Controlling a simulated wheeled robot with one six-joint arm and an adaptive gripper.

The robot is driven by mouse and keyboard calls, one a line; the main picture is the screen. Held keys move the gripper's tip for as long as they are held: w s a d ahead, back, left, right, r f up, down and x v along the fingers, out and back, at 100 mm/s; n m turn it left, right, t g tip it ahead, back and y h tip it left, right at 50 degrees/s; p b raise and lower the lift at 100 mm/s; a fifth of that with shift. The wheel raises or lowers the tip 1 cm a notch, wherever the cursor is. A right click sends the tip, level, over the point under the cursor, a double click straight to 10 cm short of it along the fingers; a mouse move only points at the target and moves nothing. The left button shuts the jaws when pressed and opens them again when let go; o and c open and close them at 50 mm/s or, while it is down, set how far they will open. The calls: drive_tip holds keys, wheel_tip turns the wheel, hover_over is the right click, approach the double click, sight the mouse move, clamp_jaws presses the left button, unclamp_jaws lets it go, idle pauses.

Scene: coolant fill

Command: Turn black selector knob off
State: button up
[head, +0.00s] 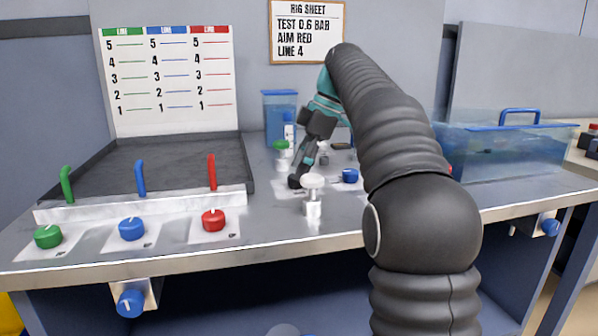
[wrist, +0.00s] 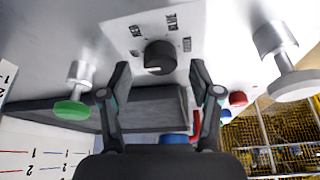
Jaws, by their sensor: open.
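The black selector knob (wrist: 160,57) sits on a white labelled plate (wrist: 128,33) in the wrist view. It is round, with a pale mark on its near face. My gripper (wrist: 161,68) is open, with one finger on each side of the knob. A gap shows between each fingertip and the knob, and the fingers hold nothing. In the head view my gripper (head: 301,172) points down at the bench, close to the black knob (head: 294,182). My fingers partly cover that spot, so contact cannot be told there.
A white-topped metal post (head: 313,182) stands just in front of the knob, with a green-topped one (head: 282,146) behind. A blue knob (head: 350,176) is to the right. A dark tray (head: 150,165) with coloured levers lies left; a clear blue tank (head: 500,150) stands right.

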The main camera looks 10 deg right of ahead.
drive_tip(key=d, duration=0.4)
drive_tip(key=s+d, duration=0.1)
drive_tip(key=d, duration=0.3)
drive_tip(key=s+d+r, duration=0.1)
drive_tip(key=d, duration=0.3)
drive_tip(key=shift+s+d+r, duration=0.1)
drive_tip(key=shift+s+d, duration=0.05)
drive_tip(key=shift+d, duration=0.1)
